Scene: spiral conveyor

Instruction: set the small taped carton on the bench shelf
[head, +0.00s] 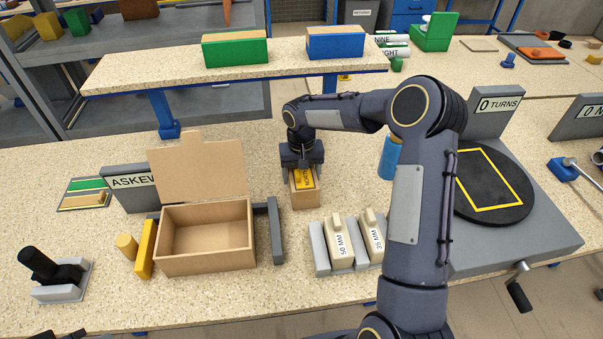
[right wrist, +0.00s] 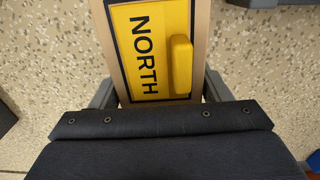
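The small carton (head: 305,198) is a tan box with a yellow, black-edged NORTH panel on top. It appears upright at the middle of the bench; no clear gap beneath it shows. My right gripper (head: 303,168) points down over it. In the right wrist view the NORTH panel (right wrist: 145,60) and a raised yellow block show, with a finger close against each side of the carton. The gripper looks shut on it. The carton's far end is cut off there. The bench shelf (head: 165,75) is the raised speckled board behind.
A green box (head: 235,50) and a blue box (head: 335,43) stand on the shelf, with clear room at its left. An open cardboard box (head: 205,262) is left of the carton. Labelled blocks (head: 340,250) stand in front. A black turntable (head: 520,205) is at the right.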

